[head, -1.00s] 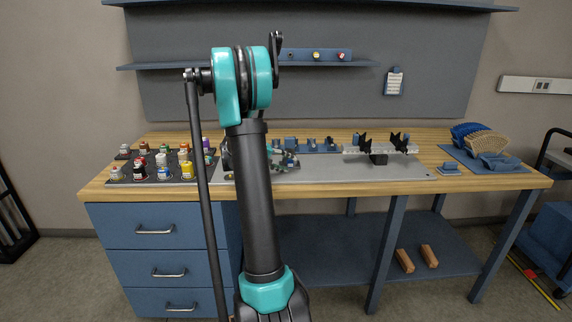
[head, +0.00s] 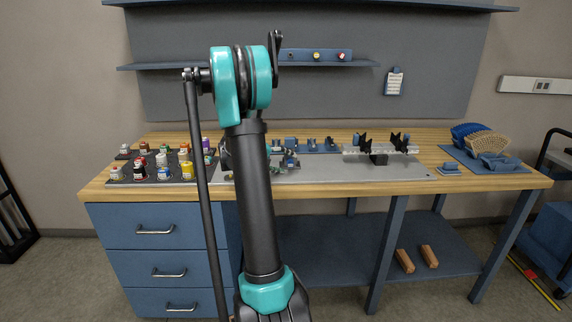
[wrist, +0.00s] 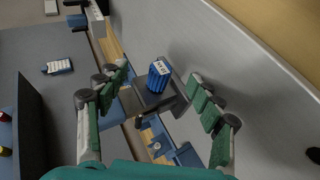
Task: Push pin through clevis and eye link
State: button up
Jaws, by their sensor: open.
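My gripper (wrist: 159,80) shows in the wrist view with its two green-padded fingers spread wide and nothing clamped between them. A ribbed blue piece with a white label (wrist: 158,74) lies in the picture between the fingertips. A dark rod-like part (wrist: 175,104) lies just below it, and a blue block with a round feature (wrist: 157,146) is lower still. I cannot tell for certain which parts are the pin, clevis and eye link. In the head view my arm hides part of the bench and the gripper is hard to make out. Small blue fixtures (head: 311,143) stand on the bench there.
A metal bar with black uprights (head: 380,150) stands on the grey plate (head: 345,173) at right. Several small bottles (head: 163,160) stand on a dark mat at left. The plate's front right is clear.

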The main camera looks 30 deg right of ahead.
jog(key=shift+v, duration=2.15)
jog(key=s+v, duration=0.1)
jog(key=v, duration=1.1)
jog(key=shift+w, duration=0.55)
jog(key=s+a+f+n+t+y, duration=0.2)
jog(key=s+a+f+y, duration=0.3)
jog(key=s+a+f, duration=0.4)
jog(key=s+a+f+n+t+y, duration=0.1)
jog(key=s+a+f+t+y, duration=0.2)
jog(key=s+a+f+y, duration=0.3)
jog(key=s+a+f, duration=0.4)
jog(key=s+a, duration=0.4)
jog(key=s, duration=0.1)
jog(key=shift+s+f+n+y, duration=0.2)
jog(key=shift+s+n+y, duration=0.1)
jog(key=shift+s+n, duration=0.1)
jog(key=shift+a, duration=0.1)
